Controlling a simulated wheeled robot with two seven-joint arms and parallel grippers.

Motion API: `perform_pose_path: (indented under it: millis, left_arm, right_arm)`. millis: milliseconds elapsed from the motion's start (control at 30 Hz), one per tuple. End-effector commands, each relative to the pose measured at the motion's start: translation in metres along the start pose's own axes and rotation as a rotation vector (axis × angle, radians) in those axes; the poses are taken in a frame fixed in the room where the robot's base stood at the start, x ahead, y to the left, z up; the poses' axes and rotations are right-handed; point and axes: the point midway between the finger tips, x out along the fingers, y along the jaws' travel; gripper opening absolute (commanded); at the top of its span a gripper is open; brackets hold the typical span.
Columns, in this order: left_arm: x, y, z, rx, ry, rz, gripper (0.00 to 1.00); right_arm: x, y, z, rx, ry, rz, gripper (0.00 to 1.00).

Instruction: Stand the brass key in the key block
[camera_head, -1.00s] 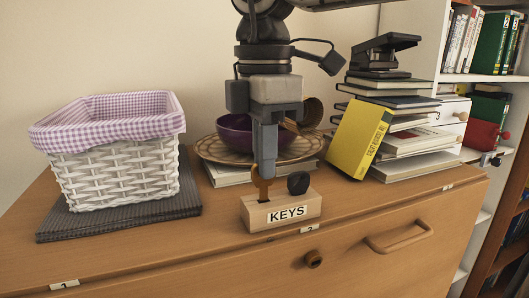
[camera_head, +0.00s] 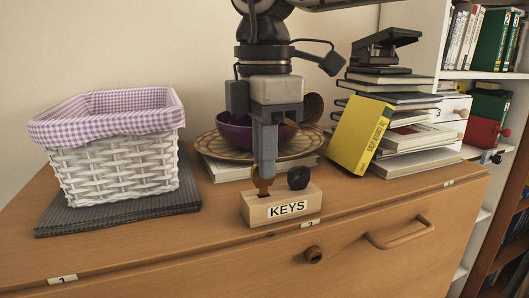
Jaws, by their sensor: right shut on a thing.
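The key block (camera_head: 281,208) is a small wooden block with a label reading KEYS, standing near the front edge of the wooden bureau top. The brass key (camera_head: 261,182) is upright at the left part of the block, just below my right gripper (camera_head: 264,170). The gripper points straight down and is shut on the key's upper part. The key's lower end is hidden at the block's top, so how deep it sits I cannot tell. A black-headed key (camera_head: 298,178) stands at the right end of the block. My left gripper is not in view.
A white basket (camera_head: 118,170) with checked lining stands on a dark mat at left. Behind the block are a purple bowl (camera_head: 238,130) and a woven tray (camera_head: 212,146). A yellow book (camera_head: 358,135) leans on stacked books at right. Bare wood lies left of the block.

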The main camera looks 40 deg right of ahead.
Motion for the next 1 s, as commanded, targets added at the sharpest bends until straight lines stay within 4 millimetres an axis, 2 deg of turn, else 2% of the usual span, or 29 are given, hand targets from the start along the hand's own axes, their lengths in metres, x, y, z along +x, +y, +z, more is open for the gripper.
perform_pose_path:
  millis: [933,1000]
  left_arm:
    - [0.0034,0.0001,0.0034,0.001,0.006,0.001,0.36]
    - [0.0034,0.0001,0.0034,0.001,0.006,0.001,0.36]
  right_arm:
    - [0.0107,0.0000,0.0000,0.000,0.000,0.000,0.00]
    - [0.0107,0.0000,0.0000,0.000,0.000,0.000,0.26]
